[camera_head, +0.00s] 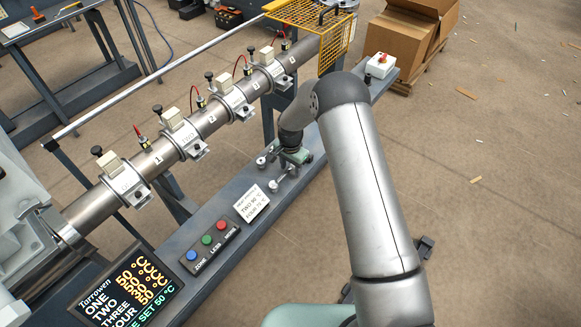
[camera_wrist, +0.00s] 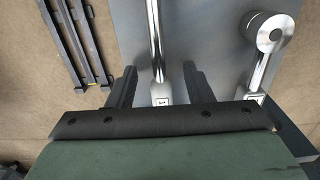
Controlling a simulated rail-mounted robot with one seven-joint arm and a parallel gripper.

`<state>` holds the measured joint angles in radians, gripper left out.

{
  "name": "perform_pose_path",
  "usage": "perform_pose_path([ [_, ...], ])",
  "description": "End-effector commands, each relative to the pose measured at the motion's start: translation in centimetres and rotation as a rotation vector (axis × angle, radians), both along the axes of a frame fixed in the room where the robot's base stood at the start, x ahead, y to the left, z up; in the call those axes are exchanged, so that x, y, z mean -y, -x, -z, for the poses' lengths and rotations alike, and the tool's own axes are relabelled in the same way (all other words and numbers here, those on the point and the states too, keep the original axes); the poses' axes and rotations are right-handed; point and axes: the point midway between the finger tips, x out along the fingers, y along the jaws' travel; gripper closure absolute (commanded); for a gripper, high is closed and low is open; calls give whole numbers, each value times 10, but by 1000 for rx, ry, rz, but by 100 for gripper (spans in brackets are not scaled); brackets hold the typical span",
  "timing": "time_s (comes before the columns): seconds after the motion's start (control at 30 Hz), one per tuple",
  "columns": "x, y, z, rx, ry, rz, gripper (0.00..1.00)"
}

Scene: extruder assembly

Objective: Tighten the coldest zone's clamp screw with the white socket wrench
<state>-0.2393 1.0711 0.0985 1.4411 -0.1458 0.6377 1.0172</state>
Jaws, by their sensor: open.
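My gripper (camera_head: 291,158) is low over the bench top, its fingers open. In the wrist view the open fingers (camera_wrist: 158,68) stand on either side of a silver wrench handle (camera_wrist: 155,40) with a pale labelled end; they seem apart from it. A second wrench (camera_wrist: 262,62) with a round socket head lies to the right. In the head view, wrench heads show left of my gripper (camera_head: 261,161) and below it (camera_head: 273,186). I cannot tell which wrench is the white one. Several clamps (camera_head: 185,138) with screws ring the barrel (camera_head: 88,207). The temperature display (camera_head: 126,288) is only partly legible.
Blue, green and red buttons (camera_head: 206,240) and a printed card (camera_head: 251,203) sit on the bench (camera_head: 228,262). A white box with a red button (camera_head: 380,65) is at its far end. A yellow cage (camera_head: 338,42) and cardboard boxes (camera_head: 405,35) stand beyond. Floor at right is mostly clear.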

Motion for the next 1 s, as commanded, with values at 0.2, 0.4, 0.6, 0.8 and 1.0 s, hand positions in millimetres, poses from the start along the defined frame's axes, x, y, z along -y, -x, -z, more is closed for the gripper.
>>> perform_pose_path([
  [0.2, 0, 0, 0, 1, 0, 0, 56],
  [0.4, 0, 0, 0, 1, 0, 0, 100],
  [0.6, 0, -1, -1, 2, -1, 0, 100],
  [0.8, 0, -1, -7, 4, -1, 0, 100],
  [1.0, 0, 0, -36, 6, -1, -1, 100],
])
